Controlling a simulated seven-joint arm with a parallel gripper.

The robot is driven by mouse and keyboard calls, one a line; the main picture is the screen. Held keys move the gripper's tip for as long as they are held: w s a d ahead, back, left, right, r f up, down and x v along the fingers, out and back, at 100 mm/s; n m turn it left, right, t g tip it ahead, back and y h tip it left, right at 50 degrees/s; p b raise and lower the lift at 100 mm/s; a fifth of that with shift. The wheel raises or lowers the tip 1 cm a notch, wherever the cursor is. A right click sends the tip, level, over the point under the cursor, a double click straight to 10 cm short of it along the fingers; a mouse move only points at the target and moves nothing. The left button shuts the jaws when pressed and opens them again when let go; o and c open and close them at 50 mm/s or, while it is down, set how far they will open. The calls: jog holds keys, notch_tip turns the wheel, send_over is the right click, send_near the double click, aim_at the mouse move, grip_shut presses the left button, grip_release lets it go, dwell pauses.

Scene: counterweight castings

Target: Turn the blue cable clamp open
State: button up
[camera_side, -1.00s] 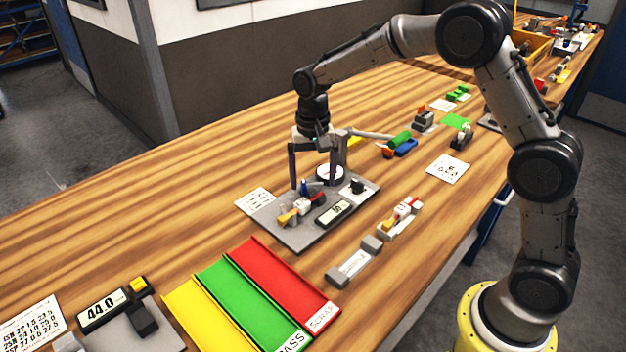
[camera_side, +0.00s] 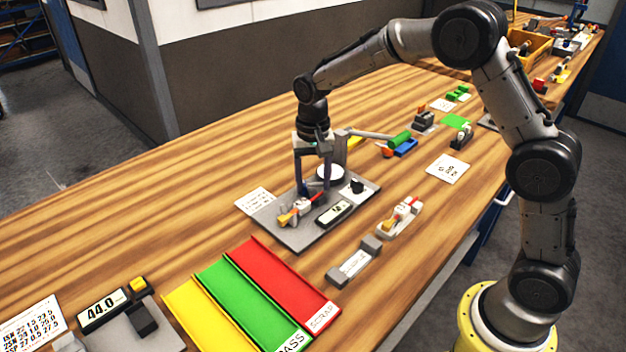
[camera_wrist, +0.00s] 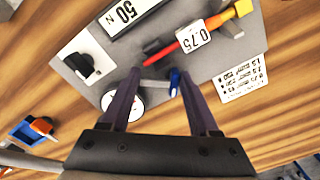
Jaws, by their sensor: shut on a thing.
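The blue cable clamp (camera_wrist: 174,82) shows in the wrist view as a small blue lever between my fingers, near the right fingertip. It is beside a grey bar on the grey fixture plate (camera_side: 294,243). My gripper (camera_wrist: 160,78) is lowered over the plate with its fingers on either side of the clamp, shut on it. In the side view my gripper (camera_side: 311,188) is upright at the plate, and its fingers hide most of the clamp. How far the clamp is turned cannot be told.
Yellow, green and red trays (camera_side: 262,262) lie in front. Bare wood is free at left.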

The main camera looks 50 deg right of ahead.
aim_at(313, 185)
jog(key=shift+w+d+n, duration=0.1)
jog(key=shift+d+n, duration=0.05)
jog(key=shift+n, duration=0.6)
jog(key=shift+w+d+n, duration=0.1)
jog(key=shift+n, duration=0.65)
jog(key=o, duration=1.4)
notch_tip(313, 185, up, 14)
jog(key=shift+f, duration=0.1)
